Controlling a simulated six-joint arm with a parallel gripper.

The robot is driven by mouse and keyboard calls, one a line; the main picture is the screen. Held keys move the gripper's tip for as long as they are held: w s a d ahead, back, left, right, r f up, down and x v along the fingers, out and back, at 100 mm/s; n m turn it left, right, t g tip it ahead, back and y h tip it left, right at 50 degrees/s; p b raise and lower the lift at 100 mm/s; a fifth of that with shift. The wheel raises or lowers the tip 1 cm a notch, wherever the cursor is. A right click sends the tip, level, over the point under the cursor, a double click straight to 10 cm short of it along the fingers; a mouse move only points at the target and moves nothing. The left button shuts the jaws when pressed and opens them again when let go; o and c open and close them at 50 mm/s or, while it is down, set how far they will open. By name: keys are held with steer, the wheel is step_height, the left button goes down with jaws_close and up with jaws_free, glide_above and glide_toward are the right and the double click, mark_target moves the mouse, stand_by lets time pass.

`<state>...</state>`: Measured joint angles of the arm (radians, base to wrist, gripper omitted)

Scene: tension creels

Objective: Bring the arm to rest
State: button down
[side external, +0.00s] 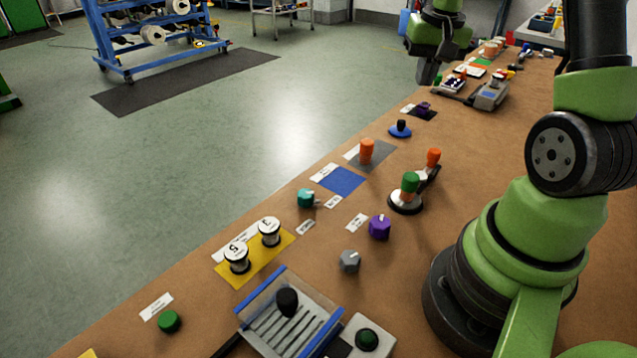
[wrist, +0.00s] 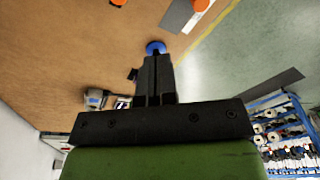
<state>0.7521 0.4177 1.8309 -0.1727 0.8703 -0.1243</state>
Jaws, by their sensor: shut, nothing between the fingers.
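My gripper (wrist: 154,62) points away from the camera in the wrist view, its two dark fingers together with nothing between them. In the side view my gripper (side external: 426,78) hangs above the far part of the brown bench (side external: 470,215), fingers downward, apart from the things below. The blue-based knob (side external: 400,129) stands on the bench in front of it; in the wrist view the blue base (wrist: 155,47) shows just beyond the fingertips, partly hidden by them.
An orange knob (side external: 366,151) on a grey mat and a grey device (side external: 491,95) stand nearby. Purple (side external: 380,227), teal (side external: 306,198) and grey (side external: 350,261) knobs and two spools on a yellow mat (side external: 266,266) are nearer. A blue rack (side external: 115,40) stands on the floor.

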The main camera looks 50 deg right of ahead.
steer(key=a+r+n+t, duration=0.3)
steer(key=a+r, duration=0.5)
steer(key=a, duration=0.5)
steer(key=s+a+r+n+t+y, duration=0.2)
steer(key=s+a+n, duration=0.1)
steer(key=s+a, duration=0.6)
steer(key=shift+s+a+r+t+y, duration=0.3)
steer(key=shift+s+a+r+y, duration=0.1)
steer(key=shift+a, duration=0.85)
